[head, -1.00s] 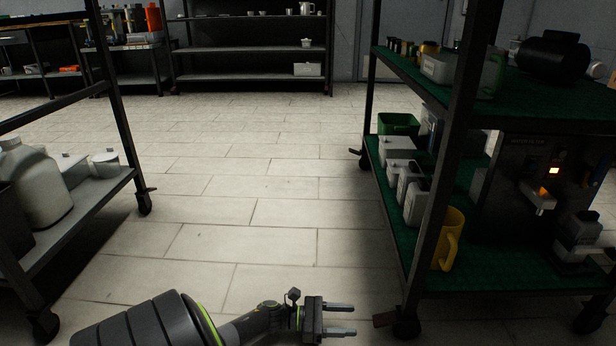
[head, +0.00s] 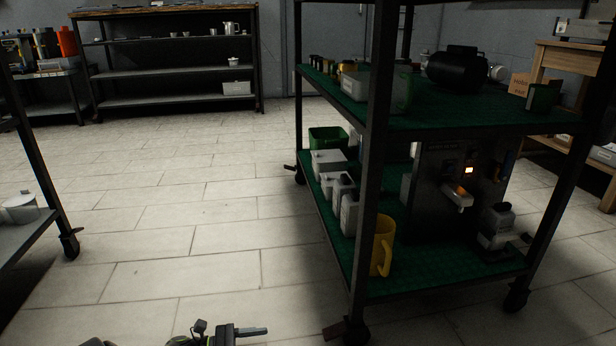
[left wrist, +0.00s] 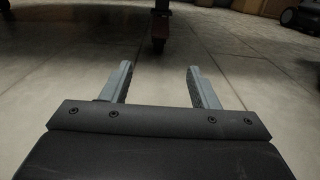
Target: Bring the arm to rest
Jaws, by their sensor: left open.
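My left gripper (head: 252,333) is at the bottom edge of the head view, low over the tiled floor, with most of its arm below the picture. In the left wrist view its two fingers (left wrist: 160,85) stand apart with only floor between them, so it is open and empty. A cart's caster wheel (left wrist: 159,30) stands on the floor beyond the fingertips, apart from them. My right gripper is in neither view.
A cart with green shelves (head: 450,285) stands close on the right, bearing a yellow mug (head: 382,246), several white containers and a boiler machine (head: 440,185). A grey cart (head: 22,240) is at the left. Tiled floor (head: 200,200) between them is clear. A shelf rack (head: 165,72) stands behind.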

